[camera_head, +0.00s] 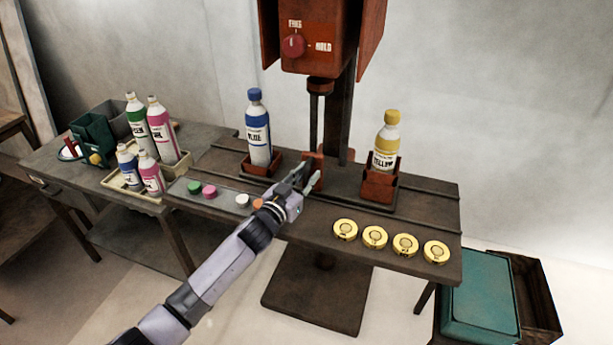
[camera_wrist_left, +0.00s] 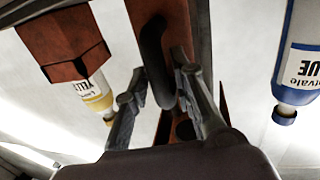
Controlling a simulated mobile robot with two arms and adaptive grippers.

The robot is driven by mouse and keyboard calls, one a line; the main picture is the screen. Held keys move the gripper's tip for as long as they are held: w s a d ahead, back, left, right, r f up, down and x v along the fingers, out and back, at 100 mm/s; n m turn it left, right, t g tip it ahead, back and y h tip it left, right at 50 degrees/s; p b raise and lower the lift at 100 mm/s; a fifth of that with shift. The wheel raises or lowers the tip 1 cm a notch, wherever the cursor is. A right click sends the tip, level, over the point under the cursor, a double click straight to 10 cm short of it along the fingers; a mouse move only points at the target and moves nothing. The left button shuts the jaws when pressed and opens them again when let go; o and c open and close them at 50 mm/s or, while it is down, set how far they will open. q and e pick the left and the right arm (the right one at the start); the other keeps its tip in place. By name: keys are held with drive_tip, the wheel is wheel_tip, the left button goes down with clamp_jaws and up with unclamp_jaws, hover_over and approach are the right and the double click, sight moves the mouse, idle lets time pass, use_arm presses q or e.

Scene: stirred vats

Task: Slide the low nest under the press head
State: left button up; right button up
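The low nest (camera_head: 257,165) is a shallow red holder on the left of the press table, with a blue-capped white bottle (camera_head: 258,130) upright in it. A taller red nest (camera_head: 379,185) on the right holds a yellow-capped bottle (camera_head: 385,142). The press head (camera_head: 320,84) hangs between the two nests. Below it stands a red piece (camera_head: 314,166). My left gripper (camera_head: 306,180) is in front of this piece, fingers apart. In the left wrist view its fingers (camera_wrist_left: 160,85) lie either side of a dark curved handle (camera_wrist_left: 154,60); contact is unclear. My right gripper is out of view.
Several gold discs (camera_head: 375,237) lie along the table's front right edge. Coloured caps (camera_head: 209,191) lie at the front left. A tray (camera_head: 185,163) with several bottles stands farther left. A teal box (camera_head: 480,303) is at lower right.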

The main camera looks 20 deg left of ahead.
use_arm(q)
clamp_jaws()
drive_tip(key=shift+d, duration=0.15)
idle(0.4)
